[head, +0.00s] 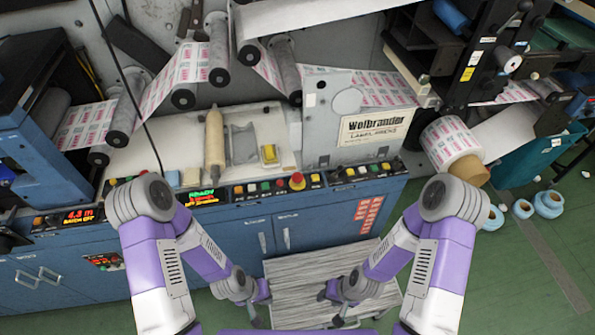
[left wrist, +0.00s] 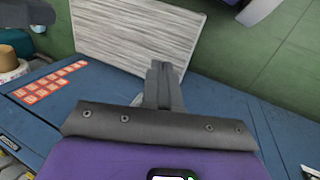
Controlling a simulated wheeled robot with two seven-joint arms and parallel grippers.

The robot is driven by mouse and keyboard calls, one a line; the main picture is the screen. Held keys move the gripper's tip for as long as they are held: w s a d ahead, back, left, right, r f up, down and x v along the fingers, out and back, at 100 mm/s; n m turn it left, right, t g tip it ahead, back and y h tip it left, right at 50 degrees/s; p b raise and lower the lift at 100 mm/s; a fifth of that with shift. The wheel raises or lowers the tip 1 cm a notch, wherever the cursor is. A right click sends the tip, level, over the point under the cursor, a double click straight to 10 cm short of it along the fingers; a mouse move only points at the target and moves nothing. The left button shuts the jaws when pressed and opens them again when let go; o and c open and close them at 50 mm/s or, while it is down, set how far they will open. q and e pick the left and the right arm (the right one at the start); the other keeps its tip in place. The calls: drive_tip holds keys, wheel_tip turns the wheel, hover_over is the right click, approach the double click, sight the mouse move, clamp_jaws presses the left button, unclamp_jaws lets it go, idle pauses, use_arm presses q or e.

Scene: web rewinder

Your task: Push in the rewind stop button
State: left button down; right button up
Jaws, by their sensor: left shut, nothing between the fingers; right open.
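A row of coloured buttons runs along the front edge of the blue machine; the labels are too small to read, so I cannot tell which is the rewind stop. The centre panel (head: 265,189) carries several small buttons and a red mushroom button (head: 297,181) on a yellow base. The right panel (head: 362,171) has more small buttons. My left gripper (head: 262,304) is low in front of the cabinet, below and apart from the panels. Its fingers show closed and empty in the left wrist view (left wrist: 162,68). My right gripper (head: 331,307) is open and empty, low over the striped platform.
A striped grey platform (head: 310,274) stands on the green floor before the cabinet. A label roll (head: 450,141) is at the right of the machine. A yellow block (head: 269,155) and a tan roller (head: 214,140) lie behind the panels. Space in front of the panels is clear.

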use_arm(q)
drive_tip(key=w+r+n+t+p, duration=0.1)
drive_tip(key=w+r+n+p, duration=0.25)
drive_tip(key=w, duration=0.55)
wheel_tip(320, 180, up, 24)
drive_tip(key=n+t+h+p, duration=0.2)
drive_tip(key=n+t+p, duration=0.4)
drive_tip(key=n, duration=0.6)
hover_over(296, 178)
drive_tip(key=shift+f+g+p, duration=0.2)
drive_tip(key=shift+g+p, duration=0.15)
drive_tip(key=shift+g, duration=0.05)
drive_tip(key=shift+f, duration=0.1)
wheel_tip(296, 178, down, 9)
drive_tip(key=b, duration=0.8)
drive_tip(key=shift+f+b, duration=0.3)
drive_tip(key=shift+b, duration=0.35)
